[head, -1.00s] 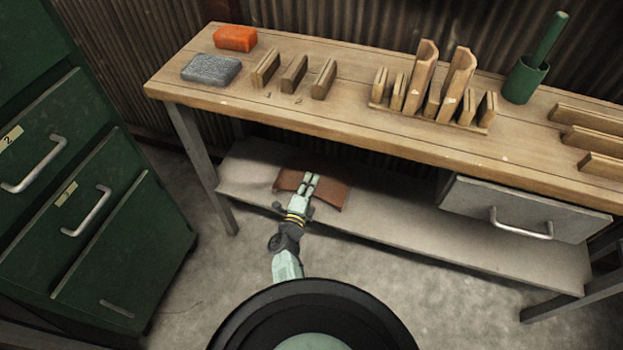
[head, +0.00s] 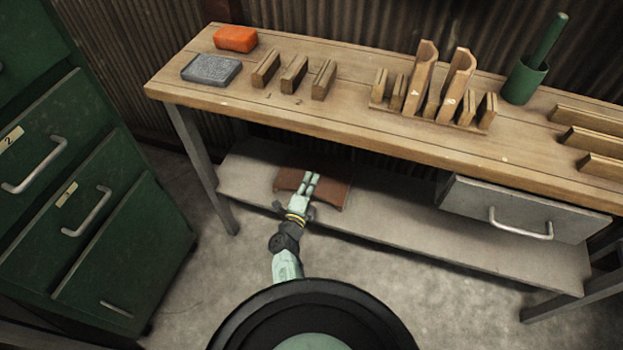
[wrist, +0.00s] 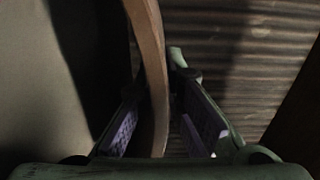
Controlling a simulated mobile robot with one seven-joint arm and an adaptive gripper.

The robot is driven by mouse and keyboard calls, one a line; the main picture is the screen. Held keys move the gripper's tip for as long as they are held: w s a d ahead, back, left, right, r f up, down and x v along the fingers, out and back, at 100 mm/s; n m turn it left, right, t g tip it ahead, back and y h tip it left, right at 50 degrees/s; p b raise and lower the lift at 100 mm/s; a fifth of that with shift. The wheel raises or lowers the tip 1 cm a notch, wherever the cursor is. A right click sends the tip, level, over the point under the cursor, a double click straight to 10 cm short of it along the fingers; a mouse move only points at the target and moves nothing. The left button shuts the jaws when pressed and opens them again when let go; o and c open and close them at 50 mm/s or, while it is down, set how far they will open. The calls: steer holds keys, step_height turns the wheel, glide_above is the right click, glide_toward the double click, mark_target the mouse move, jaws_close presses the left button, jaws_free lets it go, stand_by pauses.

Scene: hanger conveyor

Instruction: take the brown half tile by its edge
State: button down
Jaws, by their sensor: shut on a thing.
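The brown half tile (head: 334,190) is over the grey lower shelf of the bench, a reddish-brown curved piece. My gripper (head: 311,180) reaches in from the front and covers the tile's middle in the head view. In the wrist view the tile's edge (wrist: 150,50) shows as a long, slightly curved brown strip running down between the two fingers. My gripper (wrist: 160,135) is shut on that edge. The fingers' purple pads lie on either side of it. Whether the tile touches the shelf cannot be told.
The bench top (head: 240,105) overhangs the shelf (head: 400,220). A grey drawer (head: 525,210) hangs to the right. A green cabinet (head: 90,190) stands at the left. On top are an orange block (head: 235,39), a grey block (head: 211,70), wooden holders and a green cup (head: 523,82).

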steer(key=shift+r+p, duration=1.95)
steer(key=shift+r, duration=0.55)
steer(key=shift+a, duration=0.1)
